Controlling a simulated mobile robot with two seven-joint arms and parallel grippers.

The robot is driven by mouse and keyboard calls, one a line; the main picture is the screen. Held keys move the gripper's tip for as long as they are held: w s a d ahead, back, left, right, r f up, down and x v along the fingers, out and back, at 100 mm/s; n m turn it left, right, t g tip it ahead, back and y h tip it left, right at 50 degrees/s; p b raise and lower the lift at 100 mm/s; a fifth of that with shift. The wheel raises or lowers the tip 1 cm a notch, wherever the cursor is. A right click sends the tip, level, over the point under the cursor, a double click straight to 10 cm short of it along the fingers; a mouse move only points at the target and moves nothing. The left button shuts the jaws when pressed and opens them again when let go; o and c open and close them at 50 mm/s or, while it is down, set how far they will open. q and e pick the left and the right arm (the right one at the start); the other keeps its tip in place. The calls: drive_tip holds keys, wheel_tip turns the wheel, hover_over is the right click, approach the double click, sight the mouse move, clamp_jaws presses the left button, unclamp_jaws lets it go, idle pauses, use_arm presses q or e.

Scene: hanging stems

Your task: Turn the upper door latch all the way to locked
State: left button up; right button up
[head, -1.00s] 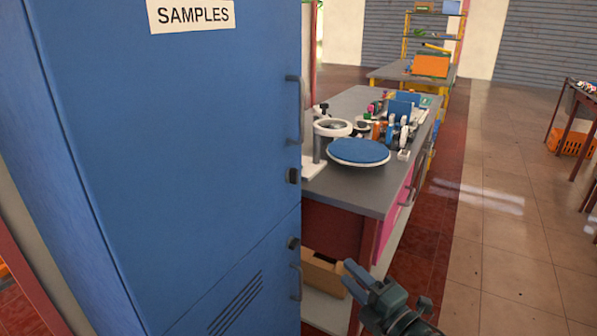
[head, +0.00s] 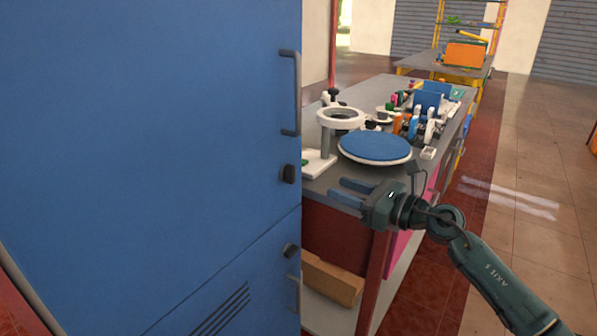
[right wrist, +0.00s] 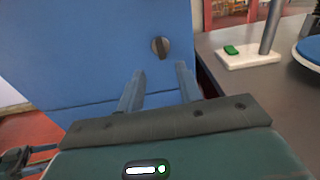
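The upper door latch (head: 288,174) is a small dark knob low on the right edge of the tall blue cabinet's upper door (head: 150,120). In the right wrist view, the latch (right wrist: 160,47) has a raised grip standing near upright, slightly tilted. My right gripper (head: 337,187) is open and empty, to the right of the latch and apart from it. Its fingers point toward the cabinet; in the wrist view, the latch lies just beyond the gap between the fingertips (right wrist: 160,69). My left gripper (right wrist: 50,157) shows only at that view's lower left, fingers apart.
A lower knob (head: 290,250) and door handles (head: 296,92) line the cabinet's right edge. A workbench (head: 357,97) stands close on the right, with a ring-topped stand (head: 340,118) and blue round turntable (head: 375,147). Open floor (head: 520,170) lies farther right.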

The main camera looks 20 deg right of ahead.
sight(294, 171)
drive_tip(key=p+x, duration=0.1)
drive_tip(key=x, duration=1)
drive_tip(key=shift+w+a, duration=0.15)
drive_tip(key=shift+a, duration=0.05)
clamp_jaws()
